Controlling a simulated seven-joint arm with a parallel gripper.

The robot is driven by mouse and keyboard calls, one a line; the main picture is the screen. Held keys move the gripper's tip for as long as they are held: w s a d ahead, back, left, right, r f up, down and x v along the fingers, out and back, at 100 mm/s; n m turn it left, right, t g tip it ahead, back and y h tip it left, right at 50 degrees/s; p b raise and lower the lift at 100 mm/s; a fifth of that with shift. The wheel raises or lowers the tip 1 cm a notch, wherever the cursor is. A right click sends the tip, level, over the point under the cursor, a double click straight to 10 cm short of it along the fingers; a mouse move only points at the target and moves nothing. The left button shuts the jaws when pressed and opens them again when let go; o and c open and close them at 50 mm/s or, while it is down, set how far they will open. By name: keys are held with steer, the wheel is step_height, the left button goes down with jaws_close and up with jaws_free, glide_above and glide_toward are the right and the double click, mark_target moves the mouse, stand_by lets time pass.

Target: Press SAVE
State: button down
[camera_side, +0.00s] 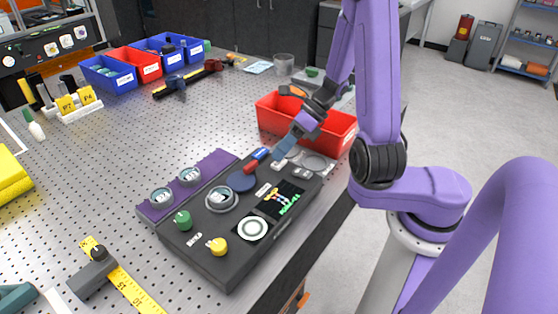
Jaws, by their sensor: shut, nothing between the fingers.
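The dark control console (205,258) lies on the perforated bench. The labels are too small to read, so I cannot tell which control is SAVE. My gripper (276,158) is shut and empty, pointing down at the console's far end. I cannot tell whether it touches anything; it hides part of that end.
A red bin (344,138) stands just behind my gripper. A purple strip (212,165) with two round gauges runs along the console's left side. Blue and red bins (136,64) stand at the back left. A yellow ruler (130,287) lies in front. Mid-bench is mostly clear.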

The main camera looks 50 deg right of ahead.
stand_by(0.5)
steer(key=shift+r, duration=0.8)
steer(key=shift+r, duration=0.1)
steer(key=shift+r, duration=2.45)
